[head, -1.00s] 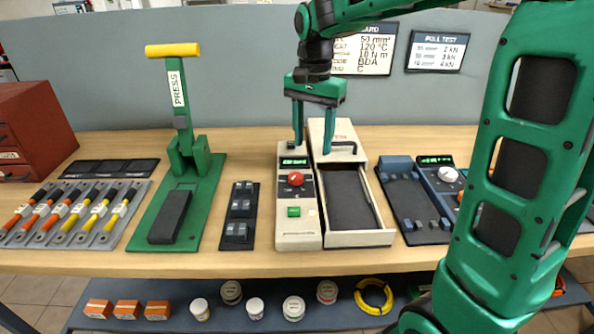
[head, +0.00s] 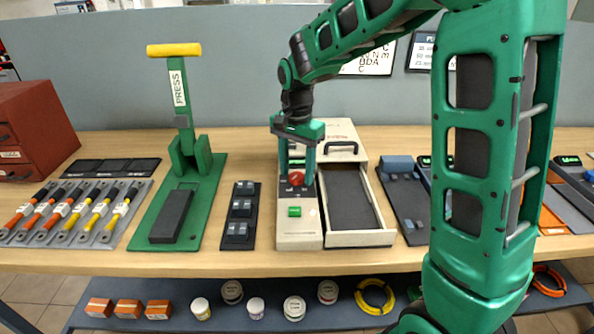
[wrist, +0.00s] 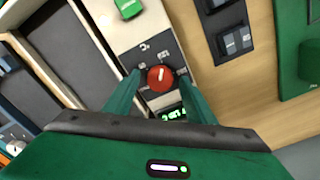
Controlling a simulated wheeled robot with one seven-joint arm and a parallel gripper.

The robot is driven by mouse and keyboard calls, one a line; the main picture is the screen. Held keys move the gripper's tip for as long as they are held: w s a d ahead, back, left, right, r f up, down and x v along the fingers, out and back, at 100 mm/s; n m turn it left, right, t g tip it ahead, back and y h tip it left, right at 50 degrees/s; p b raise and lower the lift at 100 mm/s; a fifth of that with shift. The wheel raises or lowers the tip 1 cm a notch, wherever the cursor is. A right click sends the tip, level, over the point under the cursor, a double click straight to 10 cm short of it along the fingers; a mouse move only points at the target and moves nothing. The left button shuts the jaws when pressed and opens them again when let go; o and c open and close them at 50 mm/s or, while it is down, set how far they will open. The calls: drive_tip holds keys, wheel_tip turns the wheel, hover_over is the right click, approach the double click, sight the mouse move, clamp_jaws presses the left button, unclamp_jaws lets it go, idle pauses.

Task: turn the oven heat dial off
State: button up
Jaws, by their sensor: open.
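In the wrist view the dial (wrist: 160,77) shows a pale pointer mark, tilted slightly right of upright in the picture. Small labels ring it, too small to read surely. My gripper (head: 296,184) is open, its fingers on either side of the dial. In the wrist view my gripper (wrist: 163,82) has gaps between both fingers and the dial; I cannot tell whether either touches. A lit green display (wrist: 172,113) lies just beside the dial, partly hidden by my gripper.
A green button (head: 294,211) is below the dial. The oven's open drawer (head: 360,238) is to the right. A black tray of switches (head: 240,214) and a green press (head: 184,170) stand to the left. Bare wood lies between them.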

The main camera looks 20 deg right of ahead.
drive_tip(key=shift+f, duration=0.25)
drive_tip(key=c, duration=1)
drive_tip(key=shift+d, duration=0.3)
drive_tip(key=shift+c, duration=0.2)
drive_tip(key=shift+a, duration=0.2)
drive_tip(key=shift+a, duration=0.1)
